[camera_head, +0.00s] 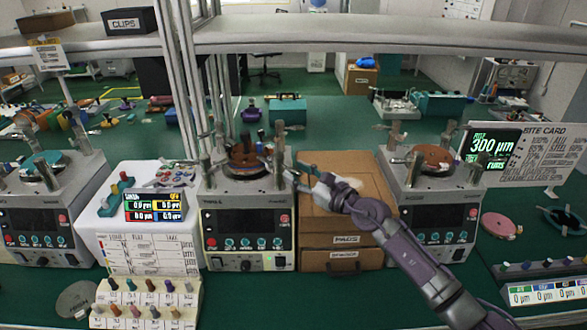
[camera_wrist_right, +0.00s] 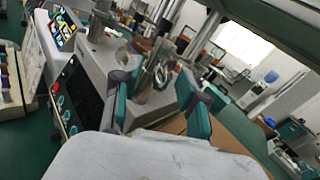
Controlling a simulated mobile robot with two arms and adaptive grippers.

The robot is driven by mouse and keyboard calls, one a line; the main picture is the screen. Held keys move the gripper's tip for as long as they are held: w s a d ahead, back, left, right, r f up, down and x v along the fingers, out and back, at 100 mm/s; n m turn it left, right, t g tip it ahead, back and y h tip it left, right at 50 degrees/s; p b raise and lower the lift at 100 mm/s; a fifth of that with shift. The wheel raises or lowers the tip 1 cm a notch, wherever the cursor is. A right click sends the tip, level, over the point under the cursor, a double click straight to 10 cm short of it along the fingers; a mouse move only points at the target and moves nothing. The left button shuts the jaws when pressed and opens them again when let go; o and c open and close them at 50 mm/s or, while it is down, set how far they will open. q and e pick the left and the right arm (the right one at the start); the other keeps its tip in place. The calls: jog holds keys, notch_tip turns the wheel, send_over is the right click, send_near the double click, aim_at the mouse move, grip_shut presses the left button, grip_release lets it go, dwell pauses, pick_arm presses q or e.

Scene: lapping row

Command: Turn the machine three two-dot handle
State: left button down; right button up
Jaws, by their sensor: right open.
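Three grey lapping machines stand in a row: a left one (camera_head: 40,215), a middle one (camera_head: 245,215) and a right one (camera_head: 437,212). I cannot read which is number three, and no two-dot mark is legible. The middle machine has upright metal posts with small handles around its round plate; its right post (camera_head: 279,150) stands near my right gripper (camera_head: 298,176). In the right wrist view, my right gripper (camera_wrist_right: 160,95) is open, its teal fingers on either side of a shiny metal post or handle (camera_wrist_right: 157,72). Contact cannot be told. The left gripper is out of view.
A brown drawer box (camera_head: 345,238) stands between the middle and right machines, under my right arm. A white cabinet with a display (camera_head: 155,205) stands left of the middle machine. A shelf (camera_head: 400,36) crosses above. A pink disc (camera_head: 498,225) lies at right.

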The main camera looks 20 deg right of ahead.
jog(key=shift+x, duration=0.85)
jog(key=shift+c, duration=0.3)
grip_shut()
